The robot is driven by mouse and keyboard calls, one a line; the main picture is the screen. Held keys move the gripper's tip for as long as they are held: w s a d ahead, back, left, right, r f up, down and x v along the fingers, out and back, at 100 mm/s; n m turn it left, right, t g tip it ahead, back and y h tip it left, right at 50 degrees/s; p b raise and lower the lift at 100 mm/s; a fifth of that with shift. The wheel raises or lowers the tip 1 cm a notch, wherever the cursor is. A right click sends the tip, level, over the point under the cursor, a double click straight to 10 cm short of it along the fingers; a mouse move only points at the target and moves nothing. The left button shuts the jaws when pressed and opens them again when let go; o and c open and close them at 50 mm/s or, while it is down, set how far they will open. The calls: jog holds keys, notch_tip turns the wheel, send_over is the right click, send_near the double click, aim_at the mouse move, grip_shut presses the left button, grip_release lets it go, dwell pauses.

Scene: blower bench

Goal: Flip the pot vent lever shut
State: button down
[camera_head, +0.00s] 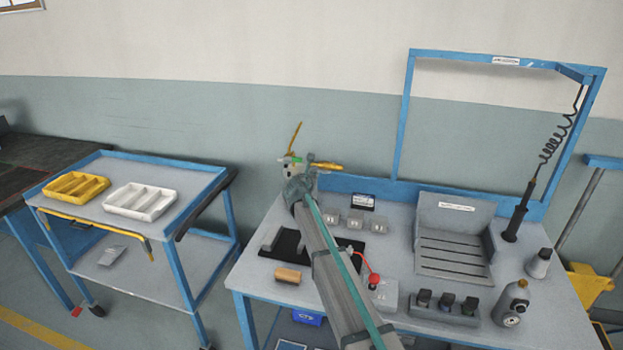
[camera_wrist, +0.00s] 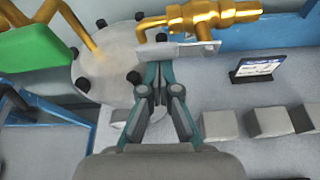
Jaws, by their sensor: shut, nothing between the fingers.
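The pot (camera_wrist: 105,62) shows a round metal lid with dark knobs around its rim in the wrist view; in the head view the pot (camera_head: 290,172) is mostly hidden behind my arm. A brass valve (camera_wrist: 200,14) lies across the top of the wrist view, with a flat grey lever (camera_wrist: 180,50) below it. A green handle (camera_wrist: 40,42) is at the left beside a brass pipe (camera_wrist: 75,25). I cannot tell which is the vent lever. My gripper (camera_wrist: 158,75) is shut and empty, its tips close to the grey lever; contact is unclear.
Small grey blocks (camera_wrist: 222,126) and a dark-framed card (camera_wrist: 257,69) stand right of my gripper. The bench also holds a slotted grey box (camera_head: 455,243), a red-knobbed unit (camera_head: 376,290) and several bottles. A cart (camera_head: 105,222) with two trays stands left, across a gap.

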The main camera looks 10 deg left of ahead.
aim_at(313, 169)
jog(key=shift+r, duration=0.1)
notch_tip(313, 169, up, 2)
jog(key=m+y+b, duration=0.1)
jog(key=m, duration=0.1)
jog(key=m+y+b, duration=0.1)
jog(key=m+b, duration=0.1)
jog(key=shift+r+m+t, duration=0.15)
jog(key=shift+m+t, duration=0.25)
jog(key=shift+d+r+m+t+y+b, duration=0.4)
jog(key=shift+m+y+b, duration=0.3)
jog(key=shift+m+b, duration=0.4)
jog(key=r+m+b, duration=0.1)
jog(key=m+b, duration=0.1)
jog(key=d+r+m+t+y+b, duration=0.1)
jog(key=m+b, duration=0.1)
jog(key=b, duration=0.1)
jog(key=shift+s, duration=0.15)
